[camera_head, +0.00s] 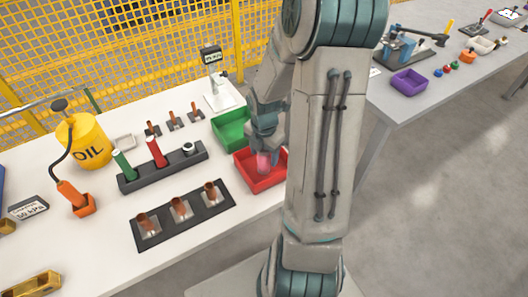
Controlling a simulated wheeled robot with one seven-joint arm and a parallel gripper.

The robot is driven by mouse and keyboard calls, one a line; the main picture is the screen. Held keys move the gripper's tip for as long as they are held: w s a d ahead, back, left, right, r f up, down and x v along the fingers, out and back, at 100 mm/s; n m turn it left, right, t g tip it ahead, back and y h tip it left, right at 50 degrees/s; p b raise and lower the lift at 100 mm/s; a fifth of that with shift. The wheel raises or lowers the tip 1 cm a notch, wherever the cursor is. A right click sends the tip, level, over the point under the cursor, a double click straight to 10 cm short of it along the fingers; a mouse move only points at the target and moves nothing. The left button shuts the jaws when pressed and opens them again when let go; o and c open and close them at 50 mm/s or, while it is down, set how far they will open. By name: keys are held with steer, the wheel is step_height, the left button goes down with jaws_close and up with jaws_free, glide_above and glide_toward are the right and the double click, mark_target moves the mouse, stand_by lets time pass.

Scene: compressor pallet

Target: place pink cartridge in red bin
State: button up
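The red bin (250,177) sits on the white table near its right end, left of my arm. My gripper (265,152) points down over the red bin. The pink cartridge (264,163) is upright between its fingers, and the gripper looks shut on it. The cartridge's lower end is over or inside the bin; whether it touches the floor cannot be told. My arm hides the bin's right edge.
A green bin (231,131) stands just behind the red one. A dark rack (164,168) holds a green and a red cartridge. A dark tray (183,216) with copper pieces lies in front. A yellow oil can (84,142) is at left. Yellow fencing stands behind.

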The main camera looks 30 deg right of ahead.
step_height(320, 180, up, 12)
steer(key=shift+f+p, duration=0.2)
steer(key=shift+p, duration=0.9)
steer(key=s+a+r+m+t, duration=0.1)
steer(key=s+a+r+m, duration=0.3)
steer(key=m, duration=0.7)
steer(key=s+a+r+m+t, duration=0.1)
steer(key=s+a+r+m, duration=0.4)
steer(key=s+a+m, duration=0.3)
steer(key=shift+r+m+t, duration=0.25)
steer(key=shift+m+t, duration=0.15)
steer(key=shift+m, duration=1.6)
